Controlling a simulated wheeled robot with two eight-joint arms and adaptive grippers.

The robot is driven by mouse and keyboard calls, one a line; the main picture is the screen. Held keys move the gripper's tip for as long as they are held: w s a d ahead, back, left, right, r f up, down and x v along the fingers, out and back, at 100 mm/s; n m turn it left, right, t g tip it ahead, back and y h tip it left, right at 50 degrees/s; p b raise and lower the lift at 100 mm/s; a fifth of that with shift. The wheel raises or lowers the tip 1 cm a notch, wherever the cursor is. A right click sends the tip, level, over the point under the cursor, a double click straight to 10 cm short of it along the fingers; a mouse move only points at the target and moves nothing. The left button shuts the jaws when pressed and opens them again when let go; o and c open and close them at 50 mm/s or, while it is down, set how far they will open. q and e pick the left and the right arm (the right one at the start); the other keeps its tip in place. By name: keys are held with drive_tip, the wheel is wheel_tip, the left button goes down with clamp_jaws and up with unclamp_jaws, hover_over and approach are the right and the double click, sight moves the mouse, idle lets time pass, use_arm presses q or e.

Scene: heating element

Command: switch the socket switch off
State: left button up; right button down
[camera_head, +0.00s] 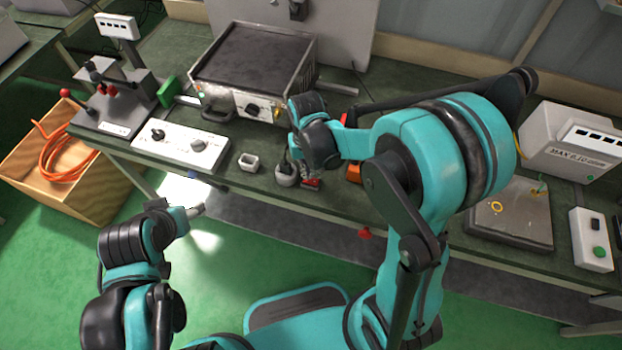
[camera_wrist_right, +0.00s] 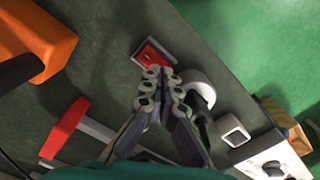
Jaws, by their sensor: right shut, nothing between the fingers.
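The red socket switch (camera_wrist_right: 152,52) sits in a small metal-coloured frame on the bench top. In the head view its red part (camera_head: 312,184) shows near the bench's front edge, partly behind my right gripper. My right gripper (camera_wrist_right: 160,74) is shut and empty, its fingertips right at the switch's near edge; I cannot tell if they touch it. In the head view the right gripper (camera_head: 301,172) points down beside the grey round socket (camera_head: 286,177), which has a dark plug or cable in it. My left gripper (camera_head: 194,211) hangs in front of the bench, off the switch; its fingers are unclear.
A white control box with knobs (camera_head: 180,146) and a small white square piece (camera_head: 249,162) stand left of the socket. An orange tool (camera_wrist_right: 42,40) and a red-ended clamp (camera_wrist_right: 66,127) lie close to the right gripper. A hot plate (camera_head: 252,60) stands behind.

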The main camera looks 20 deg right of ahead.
drive_tip(key=shift+f+b, duration=0.7)
drive_tip(key=shift+f, duration=0.15)
drive_tip(key=shift+r, duration=0.1)
idle(0.3)
wheel_tip(320, 180, up, 7)
drive_tip(key=p, duration=0.5)
drive_tip(key=shift+p, duration=0.3)
drive_tip(key=s+d+r+t, duration=0.2)
drive_tip(key=s+r+t, duration=0.1)
drive_tip(key=s+r, duration=0.2)
drive_tip(key=s+d+r+t+b, duration=0.1)
drive_tip(key=s+d+r+t, duration=0.1)
drive_tip(key=s+r+t, duration=0.2)
drive_tip(key=shift+s+d+r+n+b, duration=0.3)
drive_tip(key=shift+s+d+r+n, duration=0.1)
drive_tip(key=shift+s+r, duration=0.25)
idle(0.7)
